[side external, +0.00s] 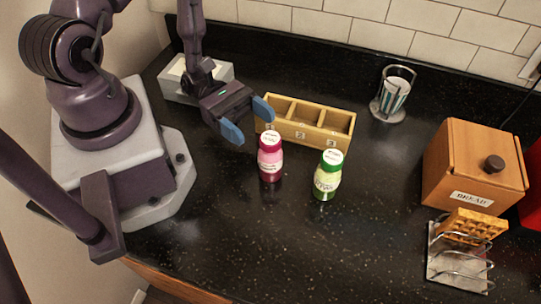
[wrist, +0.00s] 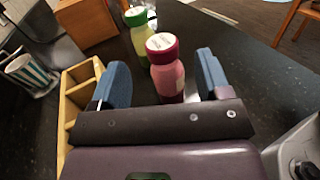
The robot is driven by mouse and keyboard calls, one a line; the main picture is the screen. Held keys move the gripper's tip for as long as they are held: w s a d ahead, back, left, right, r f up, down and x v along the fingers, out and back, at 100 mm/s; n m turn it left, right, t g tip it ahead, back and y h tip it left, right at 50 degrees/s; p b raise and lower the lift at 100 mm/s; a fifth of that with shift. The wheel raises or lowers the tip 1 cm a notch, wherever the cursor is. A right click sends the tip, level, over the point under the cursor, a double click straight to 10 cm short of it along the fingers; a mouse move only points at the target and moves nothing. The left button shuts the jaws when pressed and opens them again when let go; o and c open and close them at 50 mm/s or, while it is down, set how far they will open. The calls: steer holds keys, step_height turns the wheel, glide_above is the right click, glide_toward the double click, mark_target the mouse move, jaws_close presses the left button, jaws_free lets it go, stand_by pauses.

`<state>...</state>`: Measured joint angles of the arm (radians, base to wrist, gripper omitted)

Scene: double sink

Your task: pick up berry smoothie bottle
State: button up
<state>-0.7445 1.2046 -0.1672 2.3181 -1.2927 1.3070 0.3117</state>
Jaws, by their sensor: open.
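The berry smoothie bottle (side external: 270,160) is pink with a dark magenta cap and stands upright on the black counter. A second bottle (side external: 327,176), green-capped with a pale green body, stands upright to its right. My gripper (side external: 248,119) has blue fingers, is open and empty, and is just behind and to the left of the pink bottle in the side view. In the wrist view the pink bottle (wrist: 166,70) shows ahead, between the lines of my two fingers (wrist: 160,78). The green-capped bottle (wrist: 139,32) is beyond it. I cannot tell the exact gap to the pink bottle.
A wooden compartment box (side external: 325,142) lies close behind the bottles. A striped cup in a wire holder (side external: 392,98) stands at the back. A wooden bread box (side external: 474,168) and a wire rack with waffles (side external: 461,250) are at right. The front counter is clear.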

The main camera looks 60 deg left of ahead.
mark_target(263, 134)
steer(key=x, duration=0.5)
steer(key=shift+d+f, duration=0.2)
steer(key=shift+f, duration=0.05)
steer(key=shift+c, duration=0.2)
jaws_close()
steer(key=shift+r, duration=0.1)
step_height(263, 134, up, 10)
steer(key=shift+f, duration=0.1)
stand_by(0.4)
